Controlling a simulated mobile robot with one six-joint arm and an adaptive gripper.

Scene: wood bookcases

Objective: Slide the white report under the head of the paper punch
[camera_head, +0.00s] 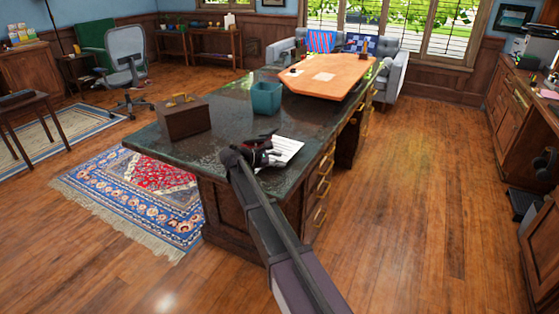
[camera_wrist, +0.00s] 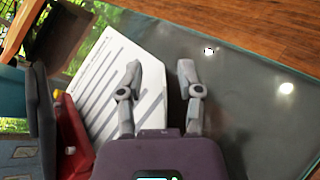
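The white report (camera_head: 287,147), with rows of grey lines, lies on the dark desk top. In the wrist view the report (camera_wrist: 105,78) fills the upper left middle. My gripper (camera_wrist: 160,72) is open; its left finger overlaps the report in the picture and its right finger is past the report's right edge. I cannot tell whether either finger touches it. A red part (camera_wrist: 72,135) with a yellow bit, beside the report's lower left, may belong to the paper punch; its head is not clearly seen. In the head view my gripper (camera_head: 270,158) partly hides this spot.
A teal bin (camera_head: 266,98) and a brown box (camera_head: 184,117) stand on the desk (camera_head: 222,134). An orange board (camera_head: 325,76) covers the far end. In the wrist view, the desk right of my gripper is bare.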

